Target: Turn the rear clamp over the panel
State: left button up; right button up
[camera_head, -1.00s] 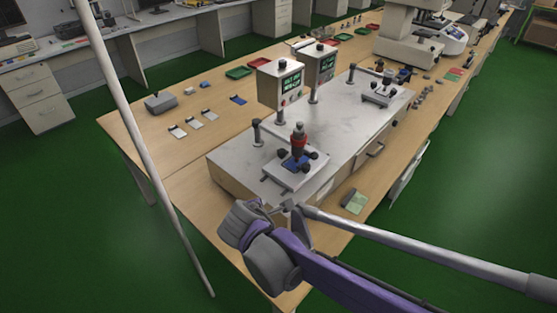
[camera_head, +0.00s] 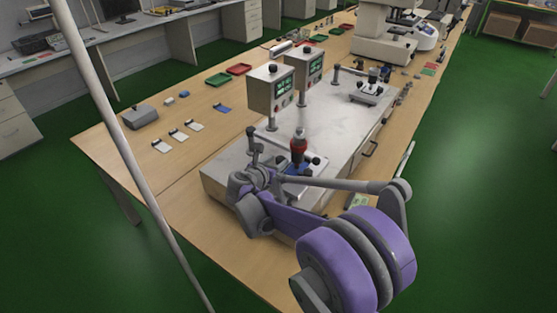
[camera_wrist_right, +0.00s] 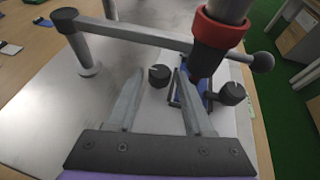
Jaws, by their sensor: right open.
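My right gripper (camera_wrist_right: 158,73) is open in the wrist view, its two fingers apart with a dark round clamp knob (camera_wrist_right: 160,76) showing between and just beyond their tips. I cannot tell whether they touch it. A second dark clamp knob (camera_wrist_right: 232,93) is to the right. The blue panel (camera_wrist_right: 186,94) lies in the fixture, partly hidden by the right finger. In the head view, my right gripper (camera_head: 262,178) is at the left side of the near fixture and partly covers it; its fingers are hard to make out. My left gripper is not in view.
A red and black tool (camera_head: 299,148) stands over the panel. A grey bar with dark ends (camera_wrist_right: 150,38) crosses beyond my fingers. Two display boxes (camera_head: 270,88) stand behind on posts. The metal platform (camera_head: 325,122) is clear between the two fixtures.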

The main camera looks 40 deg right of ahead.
jog(key=shift+x, duration=1)
jog(key=shift+c, duration=0.2)
grip_shut()
